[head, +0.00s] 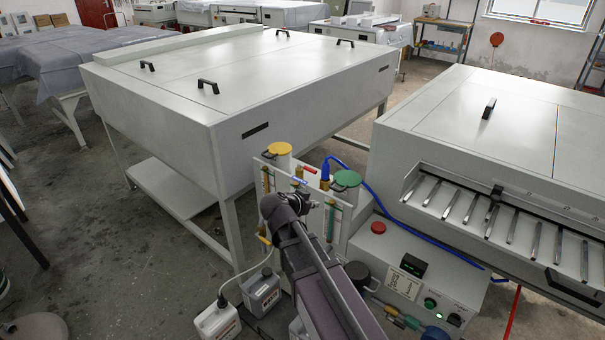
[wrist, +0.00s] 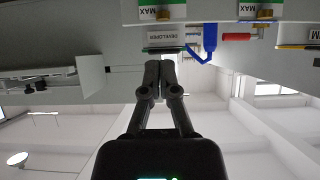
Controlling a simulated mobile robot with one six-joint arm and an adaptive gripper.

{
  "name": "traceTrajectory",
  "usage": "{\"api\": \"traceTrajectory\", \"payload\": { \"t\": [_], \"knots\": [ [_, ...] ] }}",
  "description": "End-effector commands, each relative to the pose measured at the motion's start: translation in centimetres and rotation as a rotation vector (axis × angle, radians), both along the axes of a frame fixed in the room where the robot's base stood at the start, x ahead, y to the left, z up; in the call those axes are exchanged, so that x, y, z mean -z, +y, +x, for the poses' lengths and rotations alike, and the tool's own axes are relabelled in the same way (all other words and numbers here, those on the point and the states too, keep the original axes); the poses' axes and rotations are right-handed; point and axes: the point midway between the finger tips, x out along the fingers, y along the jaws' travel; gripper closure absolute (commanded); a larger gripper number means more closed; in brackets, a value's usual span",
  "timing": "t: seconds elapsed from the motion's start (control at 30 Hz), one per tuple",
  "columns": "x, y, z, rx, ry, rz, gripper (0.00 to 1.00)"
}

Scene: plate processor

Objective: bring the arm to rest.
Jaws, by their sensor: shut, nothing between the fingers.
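My gripper (wrist: 160,68) is shut and empty in the wrist view, its two dark fingers meeting near the panel with the developer label (wrist: 166,39). From that view I cannot tell whether the fingertips touch anything. My dark arm (head: 310,265) reaches up from the bottom of the head view to the front of the panel with sight tubes (head: 333,222). The fingers cannot be made out there.
A blue fitting (head: 325,172), yellow cap (head: 279,149) and green cap (head: 347,178) are close to my arm. The plate processor (head: 440,140) stands right, with a control box (head: 385,250). Two containers (head: 217,320) (head: 262,292) stand below. Open floor (head: 120,260) lies left.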

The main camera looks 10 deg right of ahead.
Motion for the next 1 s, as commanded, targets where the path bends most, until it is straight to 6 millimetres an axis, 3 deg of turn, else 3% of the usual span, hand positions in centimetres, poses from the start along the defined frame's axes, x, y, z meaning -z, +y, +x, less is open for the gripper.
{"api": "traceTrajectory", "payload": {
  "t": [0.37,0.7,1.0],
  "knots": [
    [0.5,-1.7,-1.7,-0.010,0.125,0.014,1.00],
    [2.1,-4.8,-7.3,-0.146,0.517,0.114,1.00],
    [2.4,-5.4,-12.8,-0.421,0.816,0.272,1.00]
  ]
}}
